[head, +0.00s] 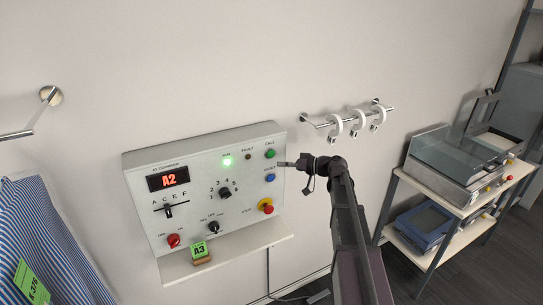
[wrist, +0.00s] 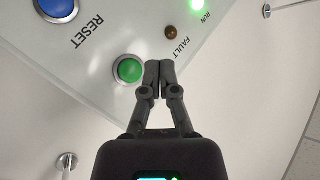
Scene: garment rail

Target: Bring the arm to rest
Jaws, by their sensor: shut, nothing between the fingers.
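My gripper (head: 283,164) is at the right edge of the control panel (head: 141,205) in the head view, between the green button (head: 270,153) and the blue reset button (head: 270,178). Its fingers are together and empty. In the wrist view my gripper (wrist: 152,80) shows with closed fingertips over the panel face, just right of the green button (wrist: 127,69). The blue reset button (wrist: 57,8) is at the upper left there. I cannot tell whether the fingertips touch the panel. My arm reaches up from the bottom of the head view.
The panel's display (head: 168,179) reads A2 and a green lamp (head: 227,161) is lit. A small A3 tag (head: 199,249) stands on the ledge below. A wall rail (head: 318,124) with white rings is at the right. A shelf cart (head: 450,196) holds devices. A striped garment (head: 45,240) hangs left.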

